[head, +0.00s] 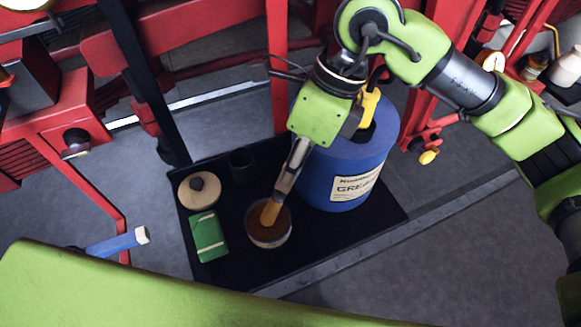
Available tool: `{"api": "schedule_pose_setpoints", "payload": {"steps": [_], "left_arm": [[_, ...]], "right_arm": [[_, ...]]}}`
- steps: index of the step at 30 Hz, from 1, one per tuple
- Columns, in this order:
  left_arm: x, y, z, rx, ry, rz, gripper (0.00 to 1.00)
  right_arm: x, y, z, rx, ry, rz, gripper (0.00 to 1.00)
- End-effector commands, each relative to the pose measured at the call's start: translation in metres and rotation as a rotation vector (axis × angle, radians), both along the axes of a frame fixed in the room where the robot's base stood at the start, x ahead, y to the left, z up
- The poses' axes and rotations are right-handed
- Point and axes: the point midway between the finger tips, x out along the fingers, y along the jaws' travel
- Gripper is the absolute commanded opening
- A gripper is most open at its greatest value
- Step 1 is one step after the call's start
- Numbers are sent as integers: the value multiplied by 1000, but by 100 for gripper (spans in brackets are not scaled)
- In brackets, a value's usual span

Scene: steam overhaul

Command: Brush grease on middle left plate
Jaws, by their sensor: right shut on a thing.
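My right gripper (297,155) comes down from the upper right over a black tray. It is shut on a brush (270,212), whose handle is mostly hidden by the gripper. The brush points down and its tan end is inside a round open tin (268,239) of brown grease. A blue drum (346,165) with a grease label stands right behind the tin. My left gripper is out of view. I cannot tell which part is the middle left plate.
The black tray (340,232) also holds a green box (208,236), a round tan lid (199,190) with a dark knob and a dark cup (241,161). Red frame bars (277,65) stand behind. A blue, white-tipped object (117,243) is at left.

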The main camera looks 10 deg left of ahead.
Motion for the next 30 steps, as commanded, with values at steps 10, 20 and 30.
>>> {"api": "schedule_pose_setpoints", "payload": {"steps": [10, 20, 30], "left_arm": [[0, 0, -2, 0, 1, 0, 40], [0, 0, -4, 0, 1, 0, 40], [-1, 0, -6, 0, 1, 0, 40]], "right_arm": [[0, 0, -1, 0, 0, 0, 0], [0, 0, -1, -1, 0, 0, 0], [0, 0, -2, -2, 1, 1, 0]]}}
